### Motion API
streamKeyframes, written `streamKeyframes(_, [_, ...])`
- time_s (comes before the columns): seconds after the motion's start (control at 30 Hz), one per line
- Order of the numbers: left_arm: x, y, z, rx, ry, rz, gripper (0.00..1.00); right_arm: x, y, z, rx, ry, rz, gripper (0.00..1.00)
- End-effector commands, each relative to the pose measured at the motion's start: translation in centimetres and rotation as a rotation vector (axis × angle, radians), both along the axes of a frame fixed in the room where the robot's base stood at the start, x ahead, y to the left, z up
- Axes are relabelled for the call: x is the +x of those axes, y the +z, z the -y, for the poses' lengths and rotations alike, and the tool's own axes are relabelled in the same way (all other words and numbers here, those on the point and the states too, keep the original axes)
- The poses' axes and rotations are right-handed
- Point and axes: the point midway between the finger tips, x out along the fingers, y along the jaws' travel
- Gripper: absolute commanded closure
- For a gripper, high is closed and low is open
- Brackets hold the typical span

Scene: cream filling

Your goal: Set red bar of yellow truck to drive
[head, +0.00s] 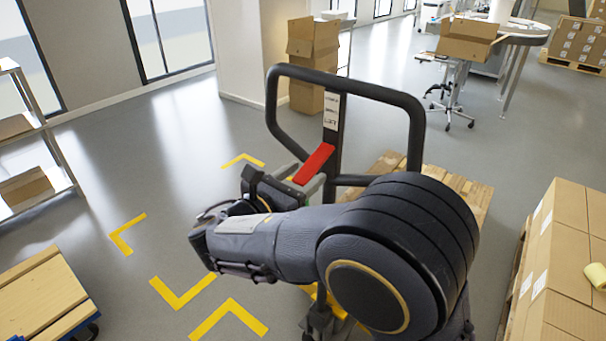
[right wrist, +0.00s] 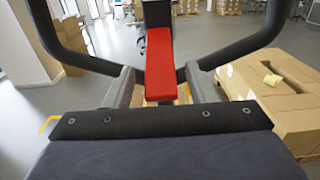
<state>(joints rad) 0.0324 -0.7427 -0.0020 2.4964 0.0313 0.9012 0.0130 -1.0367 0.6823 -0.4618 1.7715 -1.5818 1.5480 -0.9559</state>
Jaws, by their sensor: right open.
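The red bar (head: 314,163) is on the upright of the yellow truck, inside its black loop handle (head: 346,88). In the head view the bar slants down to the left toward my right gripper (head: 305,183). In the right wrist view the red bar (right wrist: 160,65) runs between the two fingers of my right gripper (right wrist: 159,88), which is open around it. I cannot tell whether the fingers touch it. A little of the truck's yellow base (head: 330,300) shows below my arm; my arm hides the rest. My left gripper is not in view.
A wooden pallet (head: 470,185) lies behind the truck. Stacked cardboard boxes (head: 560,250) stand close on the right. A cart with a wooden top (head: 40,295) is at the lower left. The floor with yellow corner marks (head: 182,293) is clear on the left.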

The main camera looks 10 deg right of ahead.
Motion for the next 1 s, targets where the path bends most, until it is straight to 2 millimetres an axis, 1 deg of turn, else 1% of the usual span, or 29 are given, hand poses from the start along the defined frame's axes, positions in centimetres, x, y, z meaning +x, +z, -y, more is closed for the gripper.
streamKeyframes(0.1, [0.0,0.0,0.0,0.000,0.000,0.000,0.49,0.4,0.0,0.5,0.001,0.000,0.000,0.49])
streamKeyframes(0.33, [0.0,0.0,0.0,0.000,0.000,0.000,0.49,0.4,0.0,0.6,0.001,0.001,0.000,0.49])
streamKeyframes(0.37, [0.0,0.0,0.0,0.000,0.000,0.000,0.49,0.4,0.0,0.6,0.001,0.001,0.000,0.50])
streamKeyframes(0.73, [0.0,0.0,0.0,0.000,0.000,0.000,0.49,0.4,0.0,0.5,0.001,0.001,0.000,0.99])
streamKeyframes(0.9, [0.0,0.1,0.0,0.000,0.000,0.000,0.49,0.4,0.0,0.5,0.003,0.001,-0.001,1.00])
streamKeyframes(0.97, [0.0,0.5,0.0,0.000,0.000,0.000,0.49,0.4,0.3,0.5,0.009,0.001,-0.005,1.00])
streamKeyframes(1.0, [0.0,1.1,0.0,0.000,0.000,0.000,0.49,0.4,0.6,0.5,0.017,0.001,-0.012,1.00])
